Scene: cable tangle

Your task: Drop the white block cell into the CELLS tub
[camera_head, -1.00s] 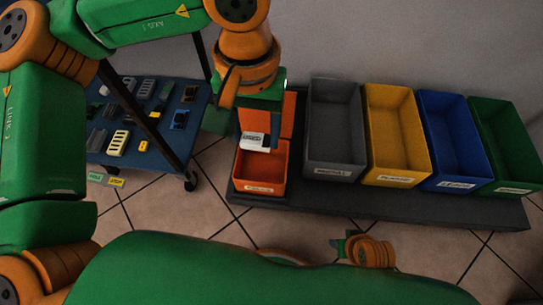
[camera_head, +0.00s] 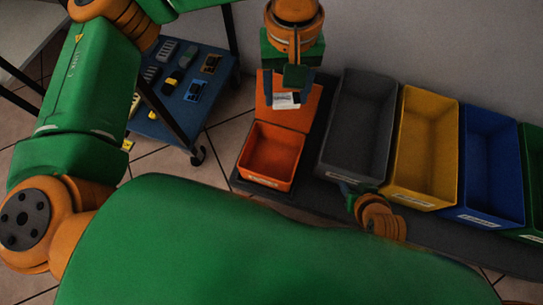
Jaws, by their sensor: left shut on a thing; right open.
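My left gripper (camera_head: 291,89) is shut on the white block cell (camera_head: 285,100), which has a printed label. It holds the cell in front of an orange panel (camera_head: 311,105), beyond the open orange tub (camera_head: 244,160). The cell appears above and slightly right of this tub's opening in the picture; its height is hard to judge. The tub looks empty. Its front label is too small to read, so I cannot confirm that it is the CELLS tub. My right gripper (camera_head: 344,192) is open, partly hidden by its wrist, in front of the grey tub.
Grey (camera_head: 352,122), yellow (camera_head: 425,148) and blue (camera_head: 490,167) tubs stand in a row to the right, with a green tub (camera_head: 533,183) cut off at the edge. A blue-topped cart (camera_head: 175,124) with several small parts stands at left. My green body fills the foreground.

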